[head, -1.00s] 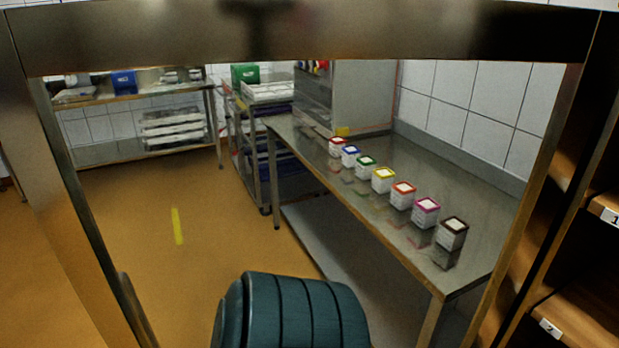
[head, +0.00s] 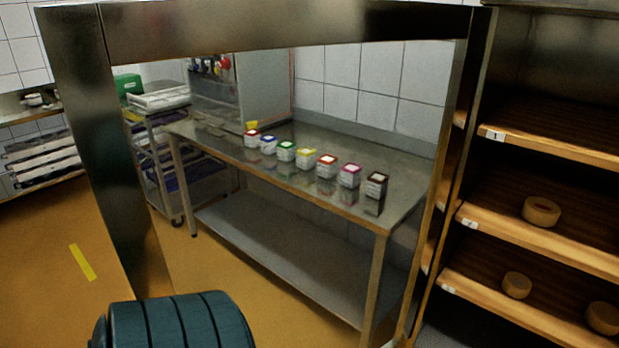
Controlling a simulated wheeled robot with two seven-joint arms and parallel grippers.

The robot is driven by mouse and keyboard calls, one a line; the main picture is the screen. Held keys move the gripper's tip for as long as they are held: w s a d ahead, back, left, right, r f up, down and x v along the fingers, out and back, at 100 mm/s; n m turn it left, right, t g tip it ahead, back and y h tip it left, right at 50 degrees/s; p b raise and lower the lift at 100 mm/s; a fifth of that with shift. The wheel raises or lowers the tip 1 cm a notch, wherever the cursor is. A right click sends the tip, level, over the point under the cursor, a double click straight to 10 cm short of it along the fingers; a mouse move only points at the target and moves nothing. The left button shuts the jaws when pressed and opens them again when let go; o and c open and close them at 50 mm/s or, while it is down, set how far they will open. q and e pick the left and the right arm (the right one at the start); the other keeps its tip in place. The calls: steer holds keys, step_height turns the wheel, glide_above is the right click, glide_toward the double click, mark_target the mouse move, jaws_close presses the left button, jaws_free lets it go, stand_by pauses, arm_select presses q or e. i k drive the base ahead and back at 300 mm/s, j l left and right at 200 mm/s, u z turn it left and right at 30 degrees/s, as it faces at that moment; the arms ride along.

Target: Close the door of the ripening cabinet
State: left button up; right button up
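The ripening cabinet (head: 470,150) stands at the right with its wooden shelves exposed. Its door (head: 85,130) is open: a dark metal frame with a clear pane that reaches left from the cabinet's front edge. The door's top bar (head: 280,28) crosses the upper view, and the room shows through the pane. The door's lower edge is hidden or out of view. Neither gripper shows. A teal ribbed rounded form rises at the bottom edge, overlapping the door's lower left; I cannot tell whether it touches the door.
Round cheeses, one of them (head: 541,211), lie on the cabinet shelves. Beyond the pane, a steel table (head: 235,160) holds a row of small white boxes with coloured rims. A trolley (head: 160,110) stands behind it. Orange floor (head: 50,240) is open at the left.

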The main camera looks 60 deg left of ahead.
mark_target(83, 41)
steer(key=k+j, duration=0.15)
steer(key=k, duration=0.15)
steer(key=k+j+z, duration=0.1)
steer(key=k+j, duration=0.2)
steer(key=j, duration=0.15)
steer(key=k+j+z, duration=0.1)
steer(key=j, duration=0.25)
steer(key=k+j, duration=0.35)
steer(key=j+z, duration=0.15)
steer(key=j, duration=1.45)
steer(key=k, duration=0.1)
